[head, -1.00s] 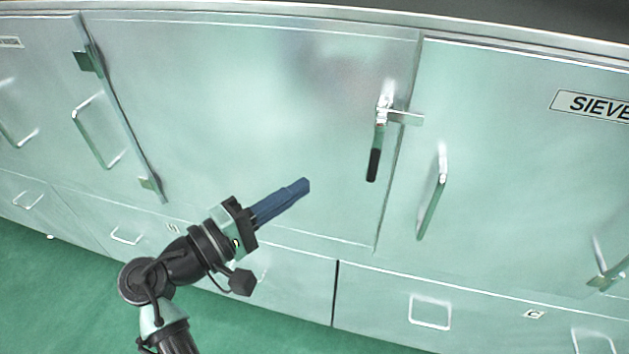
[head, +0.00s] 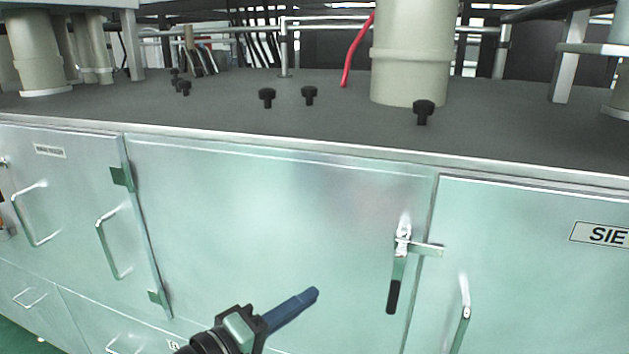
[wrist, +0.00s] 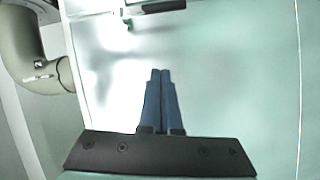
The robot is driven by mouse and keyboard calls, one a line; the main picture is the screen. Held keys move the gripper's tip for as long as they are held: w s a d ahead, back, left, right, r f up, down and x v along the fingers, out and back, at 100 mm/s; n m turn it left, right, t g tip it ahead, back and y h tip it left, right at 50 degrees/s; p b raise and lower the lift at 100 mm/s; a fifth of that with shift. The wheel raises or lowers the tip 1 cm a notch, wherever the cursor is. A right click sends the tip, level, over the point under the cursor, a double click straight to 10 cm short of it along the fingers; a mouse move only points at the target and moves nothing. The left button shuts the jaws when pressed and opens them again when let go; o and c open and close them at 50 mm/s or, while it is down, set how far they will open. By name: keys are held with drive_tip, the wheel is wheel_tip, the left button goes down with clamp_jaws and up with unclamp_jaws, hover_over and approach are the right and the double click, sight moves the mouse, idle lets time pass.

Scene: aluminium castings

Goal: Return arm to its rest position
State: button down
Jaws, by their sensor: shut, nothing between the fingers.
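My gripper (head: 314,294) is shut with its blue fingers together and nothing between them. In the head view it is at the bottom middle, in front of a large closed metal cabinet door (head: 270,220). The wrist view shows the same shut fingers (wrist: 160,74) with pale metal behind them. The rest of my arm is mostly cut off by the bottom edge of the head view.
A latch with a black grip (head: 393,296) is on the door's right side. Bar handles (head: 113,245) stick out from neighbouring doors. Above is a dark worktop (head: 330,120) with black knobs (head: 267,96) and a thick pale column (head: 411,50).

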wheel_tip(320, 180, up, 21)
drive_tip(key=d+m+t+y, duration=0.1)
drive_tip(key=m+t+y, duration=0.4)
drive_tip(key=t+y, duration=0.25)
drive_tip(key=s+d+r+m+t+y, duration=0.1)
drive_tip(key=s+r+t+y, duration=0.3)
drive_tip(key=s+r, duration=1)
wheel_tip(320, 180, up, 2)
drive_tip(key=t, duration=0.3)
drive_tip(key=shift+s+d+r+m, duration=0.15)
drive_tip(key=shift+s+r+m, duration=0.1)
drive_tip(key=shift+m, duration=0.15)
drive_tip(key=shift+f+t, duration=0.1)
drive_tip(key=shift+t, duration=0.15)
